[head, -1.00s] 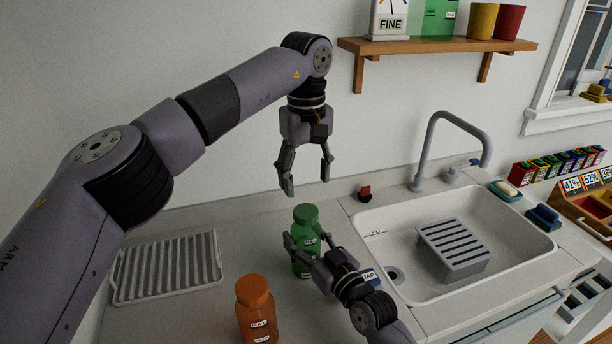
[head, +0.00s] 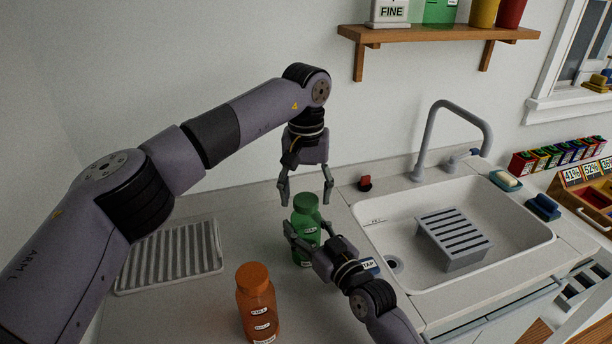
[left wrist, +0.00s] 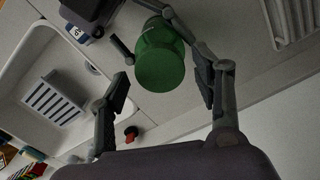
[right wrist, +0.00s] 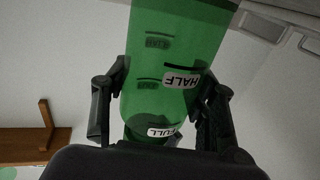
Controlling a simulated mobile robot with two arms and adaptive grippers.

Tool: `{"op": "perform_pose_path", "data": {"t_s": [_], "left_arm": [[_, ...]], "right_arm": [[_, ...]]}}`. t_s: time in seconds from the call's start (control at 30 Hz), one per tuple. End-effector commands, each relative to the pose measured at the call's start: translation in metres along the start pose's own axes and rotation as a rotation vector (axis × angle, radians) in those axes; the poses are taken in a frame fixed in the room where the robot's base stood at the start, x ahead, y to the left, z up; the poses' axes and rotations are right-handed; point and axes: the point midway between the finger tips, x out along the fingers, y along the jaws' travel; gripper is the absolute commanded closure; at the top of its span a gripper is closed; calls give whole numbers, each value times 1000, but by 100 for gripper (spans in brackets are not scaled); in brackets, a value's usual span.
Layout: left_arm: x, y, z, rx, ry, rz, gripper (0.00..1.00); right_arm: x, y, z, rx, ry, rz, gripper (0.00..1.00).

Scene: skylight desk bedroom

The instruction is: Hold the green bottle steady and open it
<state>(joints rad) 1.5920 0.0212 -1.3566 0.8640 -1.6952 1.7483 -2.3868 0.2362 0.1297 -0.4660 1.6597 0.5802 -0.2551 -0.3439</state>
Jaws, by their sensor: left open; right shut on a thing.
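The green bottle (head: 308,246) stands upright on the counter left of the sink, with its green cap (head: 306,202) on. My right gripper (head: 308,232) is shut around the bottle's body from the front right. In the right wrist view the bottle (right wrist: 165,60) fills the space between the fingers, with HALF and FULL labels showing. My left gripper (head: 306,193) points down, open, with its fingertips on either side of the cap's top. In the left wrist view the cap (left wrist: 160,68) shows between the spread fingers, with a gap at the left finger.
An orange bottle (head: 257,302) stands in front of the green one. A ribbed drying tray (head: 168,258) lies to the left. The sink (head: 520,258) with a grey slatted rack (head: 453,240) and a faucet (head: 432,135) is to the right. A small red item (head: 365,183) sits behind.

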Motion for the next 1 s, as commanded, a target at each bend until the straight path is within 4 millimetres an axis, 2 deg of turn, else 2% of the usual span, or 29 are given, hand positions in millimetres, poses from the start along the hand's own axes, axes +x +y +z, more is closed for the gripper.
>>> {"op": "perform_pose_path", "data": {"t_s": [0.13,0.43,1.0], "left_arm": [[10,0,0,0,0,0,41],[12,0,0,-1,0,0,42],[12,0,0,-1,0,0,80]], "right_arm": [[0,0,0,0,0,0,100],[0,0,0,0,0,0,100],[0,0,0,0,-1,0,100]]}}
